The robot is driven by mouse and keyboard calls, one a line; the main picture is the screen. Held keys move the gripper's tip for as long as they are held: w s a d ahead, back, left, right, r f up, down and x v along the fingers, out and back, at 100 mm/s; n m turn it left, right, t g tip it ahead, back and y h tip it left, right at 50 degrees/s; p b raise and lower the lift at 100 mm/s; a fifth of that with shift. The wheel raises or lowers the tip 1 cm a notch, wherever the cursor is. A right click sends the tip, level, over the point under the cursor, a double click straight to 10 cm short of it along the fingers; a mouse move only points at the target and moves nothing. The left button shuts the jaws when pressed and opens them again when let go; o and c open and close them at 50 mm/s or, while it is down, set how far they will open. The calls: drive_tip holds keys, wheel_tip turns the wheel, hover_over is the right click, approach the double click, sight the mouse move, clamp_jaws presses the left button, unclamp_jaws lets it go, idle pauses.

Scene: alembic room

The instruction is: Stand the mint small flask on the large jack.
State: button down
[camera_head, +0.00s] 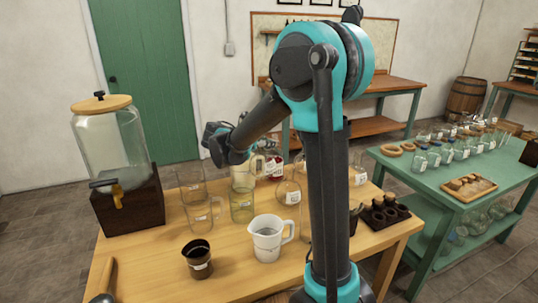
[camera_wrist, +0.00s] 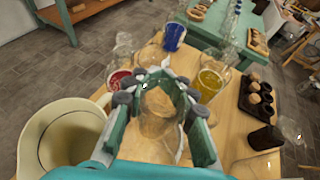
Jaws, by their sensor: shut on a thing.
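My gripper (camera_wrist: 152,84) is shut around a clear glass vessel (camera_wrist: 160,122) in the wrist view. The fingers wrap its sides and the wooden tabletop shows through it. I cannot make out a mint tint or its full shape, so I cannot tell for sure that it is the mint small flask. I cannot pick out the large jack in either view.
A drink dispenser (camera_head: 112,145), a white jug (camera_head: 267,240) and a dark cup (camera_head: 197,259) stand on the wooden table (camera_head: 235,284). Red (camera_wrist: 119,80), blue (camera_wrist: 173,37) and yellow (camera_wrist: 210,82) flasks crowd beyond the gripper. A dark rack (camera_wrist: 257,98) is right.

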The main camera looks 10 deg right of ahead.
wheel_tip(320, 180, up, 10)
idle(0.5)
